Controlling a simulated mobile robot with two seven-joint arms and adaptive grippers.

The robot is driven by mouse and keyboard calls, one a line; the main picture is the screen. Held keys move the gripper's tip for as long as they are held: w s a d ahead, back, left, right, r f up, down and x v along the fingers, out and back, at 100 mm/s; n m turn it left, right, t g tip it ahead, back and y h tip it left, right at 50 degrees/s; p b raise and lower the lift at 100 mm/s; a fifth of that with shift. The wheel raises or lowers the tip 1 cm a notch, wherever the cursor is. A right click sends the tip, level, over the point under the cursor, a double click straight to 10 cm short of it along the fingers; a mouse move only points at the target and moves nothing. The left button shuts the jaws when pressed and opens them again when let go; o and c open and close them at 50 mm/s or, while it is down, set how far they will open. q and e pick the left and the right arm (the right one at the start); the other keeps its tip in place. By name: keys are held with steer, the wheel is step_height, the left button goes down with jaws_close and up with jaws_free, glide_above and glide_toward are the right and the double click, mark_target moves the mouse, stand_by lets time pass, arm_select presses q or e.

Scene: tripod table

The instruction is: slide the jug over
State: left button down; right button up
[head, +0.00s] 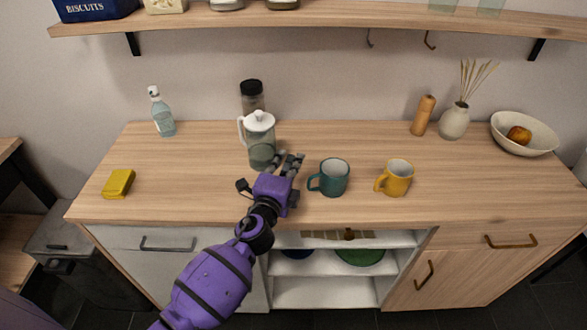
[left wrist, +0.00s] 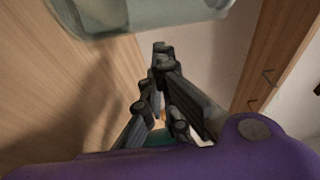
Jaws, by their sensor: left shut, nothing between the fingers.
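The jug (head: 262,146) is clear with a white lid and a white handle on its left, and stands upright on the wooden counter. Its lower part also shows at the top of the left wrist view (left wrist: 145,12). My left gripper (head: 294,161) is shut and empty, just right of the jug and low over the counter. Whether its fingers touch the jug cannot be told. My right gripper is in neither view.
A dark-lidded jar (head: 252,95) stands behind the jug. A teal mug (head: 333,178) and a yellow mug (head: 397,178) stand to the right. A spray bottle (head: 161,113) and yellow sponge (head: 118,184) are at left. The counter (head: 205,165) left of the jug is clear.

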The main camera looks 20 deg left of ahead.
mark_target(273, 154)
arm_select(q)
steer(key=shift+w+a, duration=0.2)
steer(key=shift+a, duration=0.5)
steer(key=shift+w+a, duration=0.25)
steer(key=shift+a, duration=0.65)
steer(key=shift+w+a, duration=0.2)
steer(key=shift+a, duration=0.65)
steer(key=shift+d, duration=0.2)
